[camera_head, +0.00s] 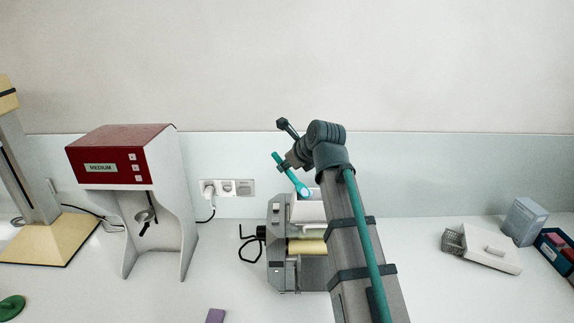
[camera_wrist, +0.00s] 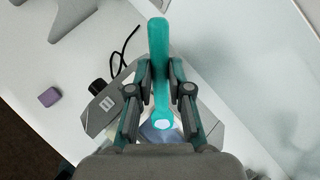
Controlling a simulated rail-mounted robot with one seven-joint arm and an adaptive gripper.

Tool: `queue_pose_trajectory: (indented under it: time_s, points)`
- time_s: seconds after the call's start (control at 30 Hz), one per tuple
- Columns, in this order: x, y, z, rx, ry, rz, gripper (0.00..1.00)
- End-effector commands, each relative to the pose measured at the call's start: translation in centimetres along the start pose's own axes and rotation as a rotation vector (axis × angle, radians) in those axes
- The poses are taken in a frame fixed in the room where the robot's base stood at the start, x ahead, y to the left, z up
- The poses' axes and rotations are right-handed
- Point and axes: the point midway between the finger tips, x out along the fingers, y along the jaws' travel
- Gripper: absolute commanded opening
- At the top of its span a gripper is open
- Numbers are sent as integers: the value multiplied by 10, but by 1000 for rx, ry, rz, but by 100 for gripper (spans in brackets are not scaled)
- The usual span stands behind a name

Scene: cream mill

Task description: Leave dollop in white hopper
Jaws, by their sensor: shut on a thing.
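My gripper (camera_wrist: 160,72) is shut on a teal spatula (camera_wrist: 158,42), with one finger on each side of its handle. A white dollop (camera_wrist: 163,124) sits on the spatula's lower end in the wrist view. In the head view the spatula (camera_head: 291,173) slants down to the right, its lower end at the white hopper (camera_head: 308,211) on top of the grey mill (camera_head: 283,272). My arm hides the hopper's right part. I cannot tell whether the spatula's end touches the hopper or is just above it.
A red-topped white machine (camera_head: 121,150) labelled MEDIUM stands left of the mill. A beige-based stand (camera_head: 45,238) is at the far left. A purple block (camera_head: 215,316) lies at the front. A white device (camera_head: 485,248) and a grey box (camera_head: 524,221) are at the right.

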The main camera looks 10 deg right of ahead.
Motion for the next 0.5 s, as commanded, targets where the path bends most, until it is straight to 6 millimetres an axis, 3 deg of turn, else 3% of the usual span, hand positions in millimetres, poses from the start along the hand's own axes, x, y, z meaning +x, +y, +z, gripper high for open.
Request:
queue_pose_trajectory:
  time_s: [0.5]
  points:
    - [-5, -3, 6, -1, 0, -1, 0]
